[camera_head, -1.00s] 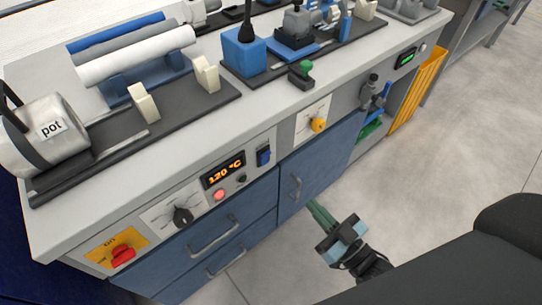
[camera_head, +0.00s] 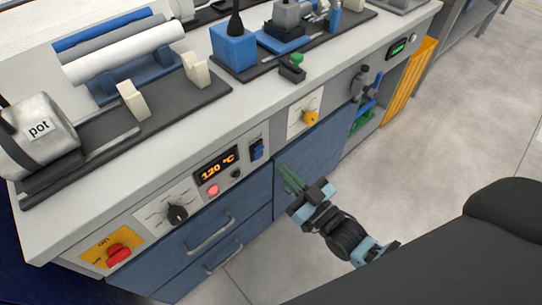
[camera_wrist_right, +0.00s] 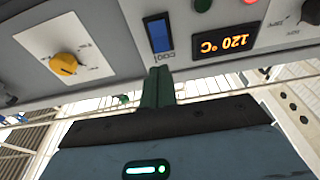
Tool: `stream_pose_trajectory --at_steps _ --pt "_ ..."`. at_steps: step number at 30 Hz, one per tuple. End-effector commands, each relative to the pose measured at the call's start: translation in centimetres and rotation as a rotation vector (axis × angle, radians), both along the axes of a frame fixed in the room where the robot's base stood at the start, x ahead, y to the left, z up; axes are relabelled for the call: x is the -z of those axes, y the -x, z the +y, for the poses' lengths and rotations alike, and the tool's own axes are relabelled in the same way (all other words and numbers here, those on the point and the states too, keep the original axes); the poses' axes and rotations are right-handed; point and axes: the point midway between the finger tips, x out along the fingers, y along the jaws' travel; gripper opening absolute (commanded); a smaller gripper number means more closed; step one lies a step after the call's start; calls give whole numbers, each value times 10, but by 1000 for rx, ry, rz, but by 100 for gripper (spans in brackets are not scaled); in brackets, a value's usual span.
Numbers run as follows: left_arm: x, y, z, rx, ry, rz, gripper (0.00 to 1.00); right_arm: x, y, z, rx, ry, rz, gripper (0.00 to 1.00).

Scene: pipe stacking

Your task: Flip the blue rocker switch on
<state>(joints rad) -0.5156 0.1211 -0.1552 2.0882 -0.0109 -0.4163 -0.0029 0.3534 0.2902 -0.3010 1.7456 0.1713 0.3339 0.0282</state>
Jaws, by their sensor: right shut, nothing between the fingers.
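The blue rocker switch (camera_head: 257,152) sits on the grey front panel, just right of the orange 120 °C display (camera_head: 215,168). It also shows in the right wrist view (camera_wrist_right: 159,36), just beyond the fingertips. My right gripper (camera_head: 284,170) is shut and empty, its green fingers pointing up toward the panel, below and right of the switch. In the right wrist view the closed fingers (camera_wrist_right: 158,72) line up with the switch, with no clear contact. I cannot tell which way the rocker is tipped. My left gripper is out of view.
A yellow knob (camera_head: 310,118) is to the right of the switch. A red lit button (camera_head: 213,190), a black dial (camera_head: 177,213) and a red knob (camera_head: 118,254) are to the left. Blue drawers with handles (camera_head: 209,234) lie below. The floor at right is clear.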

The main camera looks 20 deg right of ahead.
Motion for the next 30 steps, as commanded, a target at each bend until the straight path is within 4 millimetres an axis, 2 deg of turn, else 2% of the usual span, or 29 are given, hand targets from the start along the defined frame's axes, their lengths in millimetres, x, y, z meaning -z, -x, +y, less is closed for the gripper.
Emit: stream_pose_trajectory --at_steps 1,6,12,26,30 --pt "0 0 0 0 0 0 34 -2 -10 3 0 -1 -3 0" --pt "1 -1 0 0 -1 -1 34 -8 -35 12 1 0 -3 0" --pt "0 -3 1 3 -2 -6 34 -10 -51 18 0 0 0 0" --pt "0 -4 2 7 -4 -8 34 -11 -55 20 0 1 2 0" --pt "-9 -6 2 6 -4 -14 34 -15 -57 21 0 9 21 0"
